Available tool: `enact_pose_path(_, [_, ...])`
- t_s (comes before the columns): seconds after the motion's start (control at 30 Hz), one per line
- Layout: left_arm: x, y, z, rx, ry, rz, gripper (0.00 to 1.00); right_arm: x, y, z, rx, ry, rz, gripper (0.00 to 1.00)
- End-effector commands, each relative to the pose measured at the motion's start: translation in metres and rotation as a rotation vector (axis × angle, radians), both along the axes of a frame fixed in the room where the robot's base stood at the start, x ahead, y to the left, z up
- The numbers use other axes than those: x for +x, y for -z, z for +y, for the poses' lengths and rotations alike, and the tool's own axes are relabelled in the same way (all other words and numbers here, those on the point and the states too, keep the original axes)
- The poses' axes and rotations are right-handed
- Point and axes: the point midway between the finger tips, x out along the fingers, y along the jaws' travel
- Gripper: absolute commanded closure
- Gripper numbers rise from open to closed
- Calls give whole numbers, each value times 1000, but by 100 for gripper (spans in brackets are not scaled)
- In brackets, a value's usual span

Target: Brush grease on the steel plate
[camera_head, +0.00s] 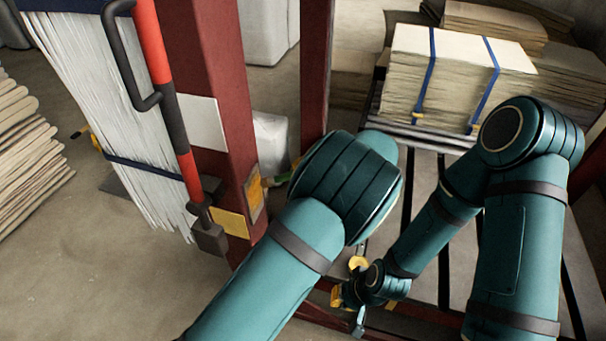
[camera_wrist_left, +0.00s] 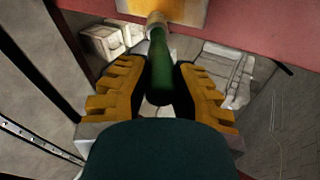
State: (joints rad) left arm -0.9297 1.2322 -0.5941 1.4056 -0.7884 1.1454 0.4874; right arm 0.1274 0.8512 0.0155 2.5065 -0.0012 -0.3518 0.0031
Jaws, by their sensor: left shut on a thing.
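A brush (camera_wrist_left: 165,65) with a green handle is held between the yellow fingers of my left gripper (camera_wrist_left: 158,72) in the left wrist view. Its pale head meets or nearly meets a yellow-orange patch (camera_wrist_left: 180,10) on a red post; I cannot tell if they touch. In the head view a bit of green handle (camera_head: 278,180) shows beside the yellow-orange plate (camera_head: 255,193) on the red post (camera_head: 215,60). My left arm hides most of the left gripper there. My right gripper (camera_head: 347,296), low in the middle, is partly hidden by its wrist; its opening is unclear.
A second yellow plate (camera_head: 232,222) and a pale plate (camera_head: 203,122) are on the post. A red-and-black bar (camera_head: 165,70) and a strapped white bundle (camera_head: 95,100) stand left of it. A strapped stack of sheets (camera_head: 455,70) lies on a rack at the right.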

Motion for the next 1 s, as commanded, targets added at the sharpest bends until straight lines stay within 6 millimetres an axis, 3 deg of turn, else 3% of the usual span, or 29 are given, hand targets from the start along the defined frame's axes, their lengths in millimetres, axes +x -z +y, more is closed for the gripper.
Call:
enact_pose_path(0.13, [0, -10, 1, 0, -1, -1, 100, 0, -6, 0, 0, 0, 0, 100])
enact_pose_path(1.0, [-47, -10, 17, 2, -1, -1, 100, 0, -3, 0, 0, 0, 0, 100])
